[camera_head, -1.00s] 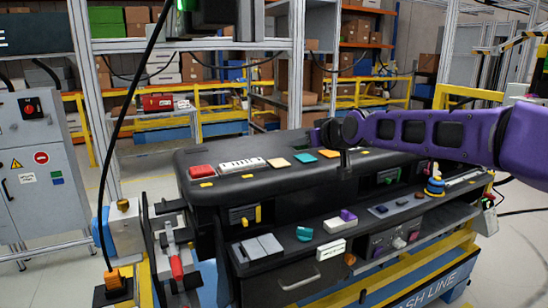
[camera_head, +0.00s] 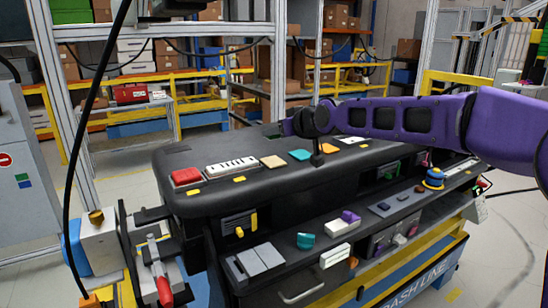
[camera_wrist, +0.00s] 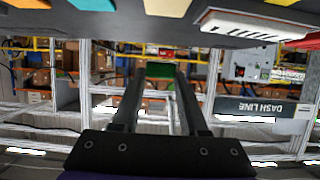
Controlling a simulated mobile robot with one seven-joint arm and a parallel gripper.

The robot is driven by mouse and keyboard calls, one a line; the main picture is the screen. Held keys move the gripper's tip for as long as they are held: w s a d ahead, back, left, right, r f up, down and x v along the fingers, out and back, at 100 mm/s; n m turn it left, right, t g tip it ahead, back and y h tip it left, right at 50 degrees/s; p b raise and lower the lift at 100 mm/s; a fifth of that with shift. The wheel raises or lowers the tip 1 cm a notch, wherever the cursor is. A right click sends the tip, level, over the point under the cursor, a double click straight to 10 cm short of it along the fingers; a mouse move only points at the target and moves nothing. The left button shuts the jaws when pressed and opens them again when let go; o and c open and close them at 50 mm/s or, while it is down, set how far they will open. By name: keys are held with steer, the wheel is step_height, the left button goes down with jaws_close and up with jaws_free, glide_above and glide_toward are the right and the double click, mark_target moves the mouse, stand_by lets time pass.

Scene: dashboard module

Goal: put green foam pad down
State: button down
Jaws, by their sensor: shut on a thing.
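The green foam pad (camera_wrist: 160,70) shows in the wrist view between the tips of my gripper (camera_wrist: 160,80). My gripper is shut on it, and the pad is clear of the dashboard surface. In the wrist view the dashboard module (camera_wrist: 125,28) appears upside down along the top edge. In the head view my purple arm reaches in from the right over the black dashboard (camera_head: 200,203). My gripper's fingers and the pad are not clearly seen there, being near or behind the dark wrist joint.
The dashboard top carries a red block (camera_head: 186,176), a white vented block (camera_head: 232,166), a tan pad (camera_head: 273,162), a teal pad (camera_head: 300,155) and an orange pad (camera_head: 329,151). A lower shelf holds small parts, including a white block (camera_head: 336,256). Metal frame posts (camera_head: 278,80) stand behind.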

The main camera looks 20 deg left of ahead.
mark_target(277, 164)
step_height(277, 164, down, 6)
steer(key=shift+f, duration=0.25)
steer(key=shift+f+b, duration=0.15)
steer(key=shift+b, duration=0.2)
steer(key=shift+c, duration=2.2)
jaws_free()
steer(key=shift+r, duration=0.2)
steer(key=p+v, duration=0.1)
steer(key=v, duration=1.1)
